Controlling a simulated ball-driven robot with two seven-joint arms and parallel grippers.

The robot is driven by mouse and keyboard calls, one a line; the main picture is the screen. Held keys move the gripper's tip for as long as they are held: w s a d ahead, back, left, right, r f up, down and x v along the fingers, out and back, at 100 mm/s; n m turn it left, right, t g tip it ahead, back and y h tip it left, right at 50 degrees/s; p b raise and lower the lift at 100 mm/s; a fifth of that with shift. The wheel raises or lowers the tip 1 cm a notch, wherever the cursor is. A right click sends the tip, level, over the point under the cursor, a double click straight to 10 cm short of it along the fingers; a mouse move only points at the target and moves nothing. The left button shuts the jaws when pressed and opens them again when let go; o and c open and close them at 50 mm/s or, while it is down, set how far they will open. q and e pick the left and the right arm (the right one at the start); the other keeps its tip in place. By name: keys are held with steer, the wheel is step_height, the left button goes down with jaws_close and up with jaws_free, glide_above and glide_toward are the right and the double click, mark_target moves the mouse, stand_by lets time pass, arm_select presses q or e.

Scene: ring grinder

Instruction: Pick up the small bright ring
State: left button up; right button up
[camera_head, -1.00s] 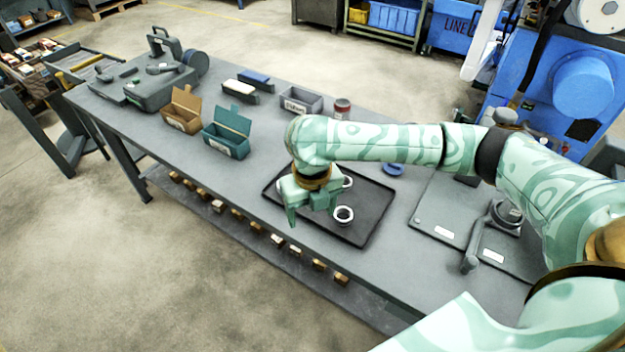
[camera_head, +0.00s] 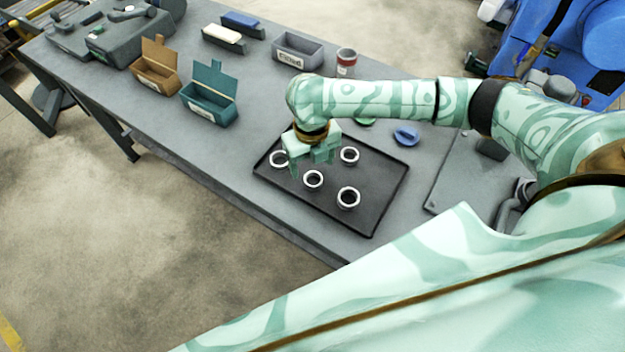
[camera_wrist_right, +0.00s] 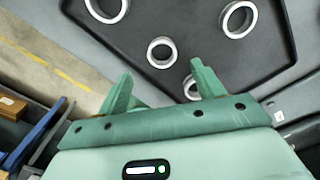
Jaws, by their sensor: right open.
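Several bright metal rings lie on a black tray (camera_head: 385,205) on the workbench. My left gripper is out of view.
Brown (camera_head: 155,76) and teal (camera_head: 208,103) open boxes stand left on the bench. A grey bin (camera_head: 298,52) and a red-and-white can (camera_head: 346,60) stand behind the tray. A blue round part (camera_head: 406,136) lies beyond the tray near a grey plate (camera_head: 450,180).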

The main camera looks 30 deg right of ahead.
mark_target(314, 183)
steer(key=shift+f, duration=0.65)
steer(key=shift+s+f, duration=0.1)
steer(key=shift+f, duration=0.25)
steer(key=f, duration=0.1)
steer(key=f+b, duration=0.1)
steer(key=f, duration=0.1)
steer(key=f+b, duration=0.1)
steer(key=shift+d+f, duration=0.25)
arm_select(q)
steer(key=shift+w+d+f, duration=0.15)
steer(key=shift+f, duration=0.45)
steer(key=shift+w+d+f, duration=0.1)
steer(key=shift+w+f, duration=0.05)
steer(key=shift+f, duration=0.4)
arm_select(e)
steer(key=shift+r, duration=0.15)
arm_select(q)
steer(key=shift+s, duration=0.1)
arm_select(e)
steer(key=c, duration=1.1)
